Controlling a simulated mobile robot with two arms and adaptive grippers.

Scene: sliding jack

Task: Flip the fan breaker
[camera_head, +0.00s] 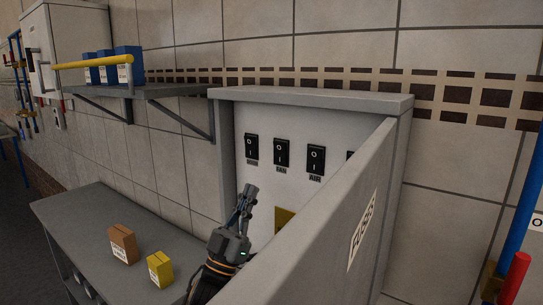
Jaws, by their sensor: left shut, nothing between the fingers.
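The fan breaker (281,153) is a black rocker switch above a FAN label, second from the left on the white panel (300,190) inside the grey breaker box (310,98). I cannot tell which way it is set. My left gripper (249,188) is shut and empty, pointing up, below and a little left of the fan breaker and apart from it in the picture. My right gripper is not in view.
Neighbouring breakers are the one at left (252,149) and the AIR one (316,159); a fourth is partly hidden by the open box door (330,235). A grey table (85,225) holds an orange box (123,243) and a yellow box (160,269). A shelf (175,90) is upper left.

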